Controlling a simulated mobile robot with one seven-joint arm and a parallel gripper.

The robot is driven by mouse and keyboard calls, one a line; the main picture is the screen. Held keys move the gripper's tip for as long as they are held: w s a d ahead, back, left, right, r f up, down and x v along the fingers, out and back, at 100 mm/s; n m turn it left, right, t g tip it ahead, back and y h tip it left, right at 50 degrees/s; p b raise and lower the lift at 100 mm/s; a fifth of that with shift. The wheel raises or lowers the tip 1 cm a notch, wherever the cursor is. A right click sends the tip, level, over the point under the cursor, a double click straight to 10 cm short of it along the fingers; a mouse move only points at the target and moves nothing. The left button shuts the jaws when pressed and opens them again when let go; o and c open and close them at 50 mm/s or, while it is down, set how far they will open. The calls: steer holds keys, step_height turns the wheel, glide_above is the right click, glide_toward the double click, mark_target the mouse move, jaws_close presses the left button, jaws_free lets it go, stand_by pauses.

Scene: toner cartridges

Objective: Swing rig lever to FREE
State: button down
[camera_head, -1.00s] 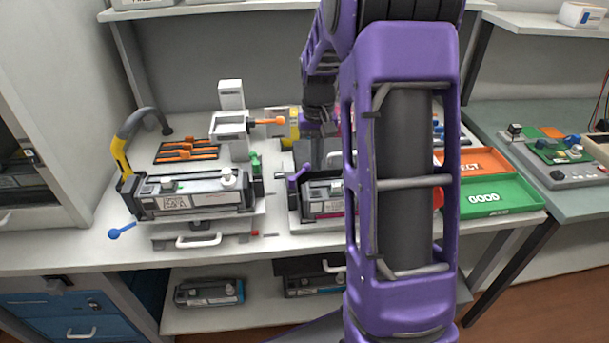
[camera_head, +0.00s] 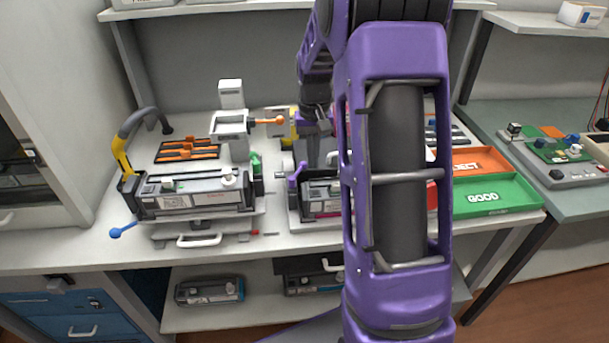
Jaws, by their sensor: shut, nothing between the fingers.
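Several levers show, and I cannot tell which one the task calls the rig lever, nor read any FREE mark. An orange-knobbed lever (camera_head: 268,121) sticks out to the right from a white stand (camera_head: 231,128). A purple lever (camera_head: 296,175) stands at the left end of the right cartridge rig (camera_head: 321,207). My gripper (camera_head: 314,148) is small in view, shut and empty, behind the right rig and right of the orange knob. My own arm hides part of the right rig.
An orange tray (camera_head: 474,161) and a green GOOD tray (camera_head: 500,196) lie on the right of the bench. A black tray with orange parts (camera_head: 187,151) is at the back left. A grey-yellow curved handle (camera_head: 127,140) rises beside the left rig. Cartridges (camera_head: 209,291) lie on the shelf below.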

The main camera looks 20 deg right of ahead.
steer(key=shift+w+a, duration=0.2)
steer(key=shift+w, duration=0.25)
steer(key=shift+w+a, duration=0.1)
steer(key=shift+w, duration=0.05)
steer(key=shift+w+a+p, duration=0.2)
steer(key=shift+w+p, duration=0.1)
steer(key=shift+w, duration=0.1)
stand_by(0.4)
steer(key=shift+w+a, duration=0.1)
steer(key=shift+a, duration=0.05)
steer(key=shift+r, duration=3.5)
